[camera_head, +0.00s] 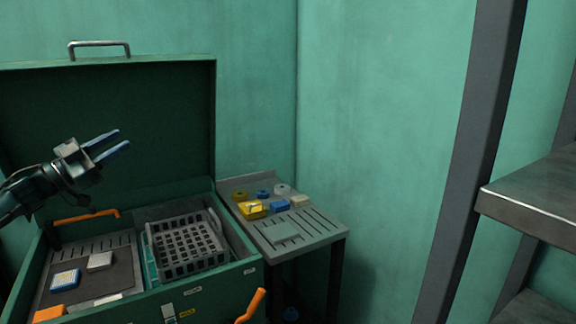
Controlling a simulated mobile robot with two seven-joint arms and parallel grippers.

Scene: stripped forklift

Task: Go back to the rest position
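My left gripper (108,145) is raised in the air in front of the open lid of a green chest (190,303). Its two blue fingers are apart, with nothing between them. My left arm comes in from the left edge. My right gripper does not show in the head view.
The chest holds a grey basket (186,244), a blue-and-white block (65,279) and a grey block (100,261). A side table (318,232) bears a yellow box (252,209), a blue box (280,206) and rolls. Metal shelving (540,196) stands right.

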